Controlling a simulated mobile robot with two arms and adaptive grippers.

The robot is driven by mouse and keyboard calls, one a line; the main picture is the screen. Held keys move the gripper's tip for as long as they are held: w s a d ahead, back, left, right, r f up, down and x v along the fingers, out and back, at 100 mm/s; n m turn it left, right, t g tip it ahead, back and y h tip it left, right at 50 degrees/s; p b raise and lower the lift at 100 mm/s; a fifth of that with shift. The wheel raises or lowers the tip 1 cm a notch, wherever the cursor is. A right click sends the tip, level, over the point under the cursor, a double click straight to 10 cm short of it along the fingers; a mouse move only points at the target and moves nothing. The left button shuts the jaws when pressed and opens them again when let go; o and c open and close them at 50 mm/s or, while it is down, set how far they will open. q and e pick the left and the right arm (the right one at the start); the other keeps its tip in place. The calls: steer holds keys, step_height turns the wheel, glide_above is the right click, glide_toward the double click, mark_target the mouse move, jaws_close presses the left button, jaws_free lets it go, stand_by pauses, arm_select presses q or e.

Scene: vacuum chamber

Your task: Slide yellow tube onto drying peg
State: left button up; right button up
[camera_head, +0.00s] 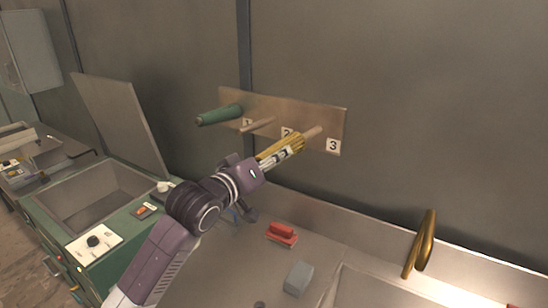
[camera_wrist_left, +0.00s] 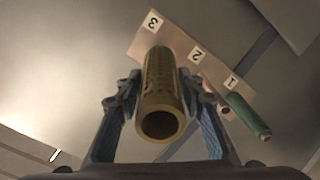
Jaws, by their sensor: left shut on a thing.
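The yellow tube (camera_head: 272,158) is held in my left gripper (camera_head: 281,155), its far end pointing at the wall board (camera_head: 265,108). In the left wrist view the yellow tube (camera_wrist_left: 160,95) sits between the two fingers of my left gripper (camera_wrist_left: 160,100), its open near end facing the camera. The peg by label 3 (camera_head: 314,131) lines up with the tube's far end; I cannot tell whether its tip is inside. The peg by label 2 (camera_head: 258,125) is bare. A green tube (camera_head: 219,115) is on the peg by label 1. My right gripper is not in view.
Below the board is a metal counter (camera_head: 225,275) with a red block (camera_head: 282,233) and a grey block (camera_head: 298,278). A brass tap (camera_head: 421,245) stands at the right by a sink. A green machine with an open lid (camera_head: 122,118) is at the left.

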arm_select(q)
steer(key=shift+p, duration=0.35)
stand_by(0.3)
steer(key=shift+x, duration=2.5)
steer(key=shift+p, duration=0.8)
steer(key=shift+w, duration=0.1)
stand_by(0.4)
steer(key=shift+b+x, duration=0.75)
steer(key=shift+x, duration=1.65)
steer(key=shift+d, duration=0.1)
